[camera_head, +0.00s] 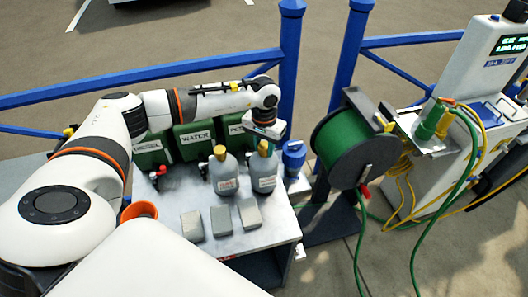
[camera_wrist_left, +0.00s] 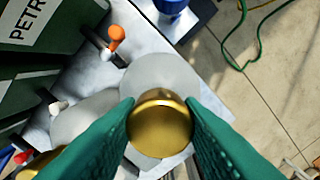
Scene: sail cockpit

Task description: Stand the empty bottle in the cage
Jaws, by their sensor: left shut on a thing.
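Two grey bottles with gold caps stand upright side by side on the metal bench top. In the head view my left gripper (camera_head: 265,136) is above the right-hand bottle (camera_head: 263,174), pointing down. In the left wrist view its green fingers are closed on both sides of that bottle's gold cap (camera_wrist_left: 160,124). The other bottle (camera_head: 222,175) is just to the left; its grey shoulder (camera_wrist_left: 80,117) shows in the wrist view. I cannot tell which bottle is empty. I cannot make out a cage in either view. My right gripper is not in view.
Green canisters (camera_head: 195,139), one marked WATER, stand behind the bottles. A blue container (camera_head: 293,157) is close at the right. A green hose reel (camera_head: 352,150) stands right of the bench (camera_head: 246,243).

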